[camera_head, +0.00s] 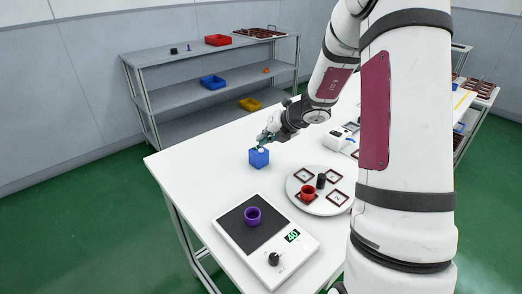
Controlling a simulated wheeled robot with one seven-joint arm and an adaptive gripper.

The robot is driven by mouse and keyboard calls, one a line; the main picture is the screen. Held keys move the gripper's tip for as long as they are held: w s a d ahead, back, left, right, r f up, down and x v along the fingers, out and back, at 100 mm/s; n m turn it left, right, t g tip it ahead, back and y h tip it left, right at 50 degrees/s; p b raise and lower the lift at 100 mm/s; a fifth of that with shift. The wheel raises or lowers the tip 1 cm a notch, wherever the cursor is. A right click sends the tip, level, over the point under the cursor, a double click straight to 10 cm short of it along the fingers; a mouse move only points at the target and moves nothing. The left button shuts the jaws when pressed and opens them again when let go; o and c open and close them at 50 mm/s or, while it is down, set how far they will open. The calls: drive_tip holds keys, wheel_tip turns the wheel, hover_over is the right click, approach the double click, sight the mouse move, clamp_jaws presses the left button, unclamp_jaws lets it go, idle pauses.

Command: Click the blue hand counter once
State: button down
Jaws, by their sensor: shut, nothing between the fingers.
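The blue hand counter (259,159) is a small blue block standing on the white table, left of the round turntable. A light, roundish part shows on its top. My gripper (260,147) reaches in from the upper right and its shut fingertips are right at the top of the counter. Whether the fingertips touch it or hover just above cannot be told at this size. The counter's display is not readable here.
A scale (291,260) with a purple pot (253,216) stands at the front. A round white turntable (333,209) holds a red pot (308,193), a black piece (321,181) and square frames. A white device (337,139) stands behind it. The table's left side is clear.

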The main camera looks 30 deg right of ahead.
sight(263, 149)
drive_tip(key=shift+f, duration=0.15)
drive_tip(key=shift+f+b, duration=0.3)
drive_tip(key=shift+b, duration=0.05)
drive_tip(key=shift+f+b, duration=0.35)
drive_tip(key=shift+f, duration=0.05)
idle(0.6)
drive_tip(key=shift+r, duration=0.2)
drive_tip(key=shift+r+p, duration=0.65)
drive_tip(key=shift+p, duration=0.25)
drive_tip(key=shift+r, duration=0.15)
wheel_tip(263, 149, up, 5)
drive_tip(key=p, duration=0.5)
idle(0.7)
